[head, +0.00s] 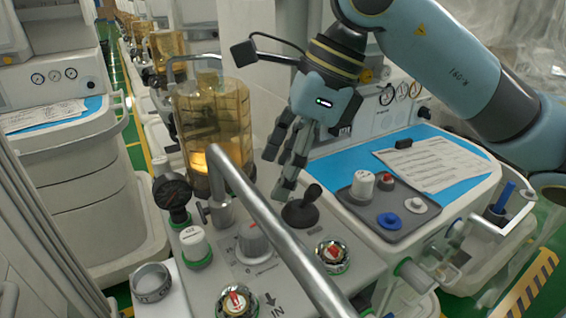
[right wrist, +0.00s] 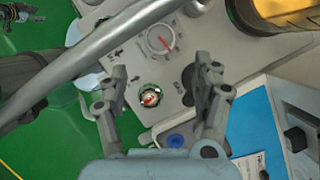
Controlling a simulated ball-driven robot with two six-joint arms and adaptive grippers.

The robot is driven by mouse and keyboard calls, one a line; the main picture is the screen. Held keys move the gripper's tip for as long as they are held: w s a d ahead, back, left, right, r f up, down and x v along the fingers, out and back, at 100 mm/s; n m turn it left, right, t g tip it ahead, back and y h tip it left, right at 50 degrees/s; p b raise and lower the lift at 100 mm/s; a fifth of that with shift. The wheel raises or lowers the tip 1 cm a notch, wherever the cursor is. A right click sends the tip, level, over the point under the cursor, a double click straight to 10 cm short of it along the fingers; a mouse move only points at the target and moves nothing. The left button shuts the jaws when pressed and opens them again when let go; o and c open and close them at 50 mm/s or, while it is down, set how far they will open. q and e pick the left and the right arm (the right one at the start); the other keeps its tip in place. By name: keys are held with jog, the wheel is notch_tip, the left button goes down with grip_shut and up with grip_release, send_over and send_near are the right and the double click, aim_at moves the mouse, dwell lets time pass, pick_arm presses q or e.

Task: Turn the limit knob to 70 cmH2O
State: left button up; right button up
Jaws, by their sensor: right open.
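The limit knob, as far as I can tell, is the grey knob with a red pointer (head: 254,240) on the machine's top panel, on a plate with markings too small to read. It also shows in the right wrist view (right wrist: 160,38), past and between the fingertips, its red line slanting down-right. My right gripper (head: 277,174) is open and empty above the panel, behind the knob in the head view and not touching it. Its two fingers stand wide apart in the right wrist view (right wrist: 165,75). My left gripper is not in view.
A thick metal rail (head: 270,225) crosses in front of the knob. A black-topped lever (head: 301,210) stands close below my right fingertips. Red-and-white dials (head: 333,254), a white-capped knob (head: 195,244) and an amber canister (head: 213,115) surround the knob. A grey tray (head: 388,232) is to the right.

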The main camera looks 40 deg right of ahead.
jog(key=n+g+y+p, duration=0.1)
jog(key=n+g+p, duration=0.15)
jog(key=n, duration=0.65)
send_over(255, 225)
jog(key=d, duration=0.3)
notch_tip(255, 225, down, 4)
jog(key=shift+g, duration=0.45)
jog(key=x, duration=0.7)
jog(key=shift+w+a+f, duration=0.15)
jog(key=shift+a+f, duration=0.05)
jog(key=shift+c, duration=0.4)
jog(key=c, duration=1.1)
